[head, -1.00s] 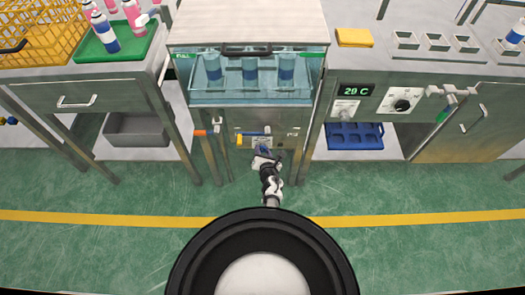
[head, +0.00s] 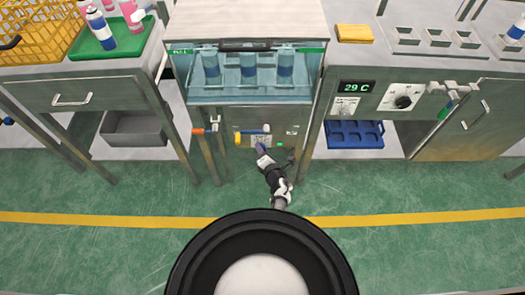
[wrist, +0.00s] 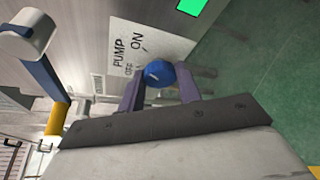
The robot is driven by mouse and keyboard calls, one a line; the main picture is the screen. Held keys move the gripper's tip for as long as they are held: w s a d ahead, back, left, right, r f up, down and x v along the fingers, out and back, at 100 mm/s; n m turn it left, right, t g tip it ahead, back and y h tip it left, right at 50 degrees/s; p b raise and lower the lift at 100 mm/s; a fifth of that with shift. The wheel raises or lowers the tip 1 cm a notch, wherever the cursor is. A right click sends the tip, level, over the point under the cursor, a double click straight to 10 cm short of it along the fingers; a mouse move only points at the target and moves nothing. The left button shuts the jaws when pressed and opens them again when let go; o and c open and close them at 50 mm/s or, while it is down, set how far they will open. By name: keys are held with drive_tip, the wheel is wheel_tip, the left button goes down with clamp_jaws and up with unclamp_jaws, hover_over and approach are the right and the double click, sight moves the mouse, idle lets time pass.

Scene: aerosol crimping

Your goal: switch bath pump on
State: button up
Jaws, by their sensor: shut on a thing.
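The pump switch is a round blue knob (wrist: 160,74) on a white plate (wrist: 140,45) marked PUMP, ON and OFF. My gripper (wrist: 160,88) has its two purple fingers on either side of the knob and is shut on it. The knob has a small white mark; I cannot tell for sure which word it points at. A green lamp (wrist: 192,6) is lit by the plate. In the head view my gripper (head: 261,147) is at the panel under the bath (head: 250,95), hiding the knob.
A valve with a blue lever and yellow part (wrist: 54,118) is close to my gripper at the left. Pipes with an orange handle (head: 197,131) stand left of the panel. A counter with a 29 C display (head: 356,86) is at the right. The green floor in front is clear.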

idle(0.3)
drive_tip(key=o, duration=1)
drive_tip(key=shift+c, duration=0.2)
drive_tip(key=shift+s, duration=0.1)
drive_tip(key=p+v, duration=0.2)
drive_tip(key=v, duration=1.1)
drive_tip(key=shift+s+d, duration=0.2)
drive_tip(key=shift+r, duration=0.1)
